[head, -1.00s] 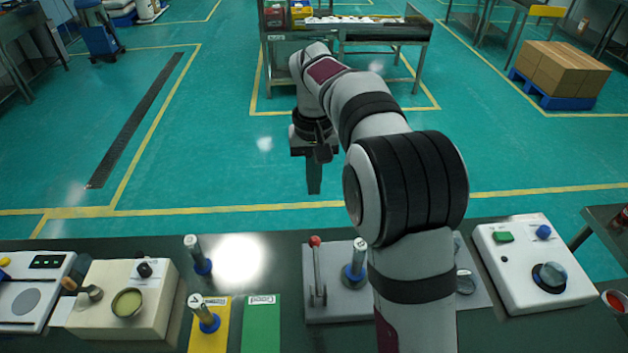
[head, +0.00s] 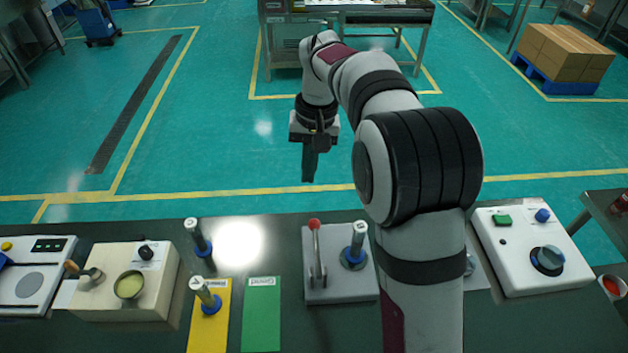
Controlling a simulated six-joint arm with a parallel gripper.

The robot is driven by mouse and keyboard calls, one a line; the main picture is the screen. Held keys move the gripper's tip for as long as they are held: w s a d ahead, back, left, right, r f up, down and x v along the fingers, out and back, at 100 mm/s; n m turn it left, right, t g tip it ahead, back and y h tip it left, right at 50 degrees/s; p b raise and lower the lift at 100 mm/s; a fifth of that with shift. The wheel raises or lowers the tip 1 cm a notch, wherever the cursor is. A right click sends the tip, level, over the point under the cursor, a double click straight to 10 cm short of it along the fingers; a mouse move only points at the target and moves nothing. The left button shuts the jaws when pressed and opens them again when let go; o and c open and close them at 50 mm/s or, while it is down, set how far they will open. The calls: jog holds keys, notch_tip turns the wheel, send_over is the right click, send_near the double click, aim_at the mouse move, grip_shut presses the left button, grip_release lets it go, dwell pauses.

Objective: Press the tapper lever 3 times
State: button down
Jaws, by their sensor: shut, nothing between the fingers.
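The lever with a red knob (head: 315,245) stands upright on a grey base plate (head: 340,292) at the middle of the dark bench. I take it for the tapper lever. A metal cylinder with a blue collar (head: 355,248) stands beside it on the same plate. My gripper (head: 309,178) hangs pointing down and is shut and empty. In the picture it is just above the red knob, in front of the floor. It looks apart from the lever; its exact height and distance cannot be told.
Left on the bench are a beige device with a cup (head: 128,288), two more cylinders (head: 200,243) (head: 207,297), a yellow mat (head: 207,330) and a green mat (head: 262,315). A white control box (head: 530,250) stands at right. My arm covers the bench between the grey plate and this box.

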jog(key=s+a+f+m+t+y, duration=0.1)
jog(key=s+a+m+y, duration=0.15)
jog(key=m+y, duration=0.2)
jog(key=m+t, duration=0.6)
jog(key=m, duration=0.8)
send_over(319, 225)
jog(key=f, duration=0.2)
jog(key=shift+s+r+n, duration=0.1)
jog(key=shift+r+n, duration=0.05)
jog(key=shift+n, duration=0.1)
jog(key=shift+f, duration=4.4)
jog(key=shift+y, duration=0.25)
jog(key=shift+f, duration=0.4)
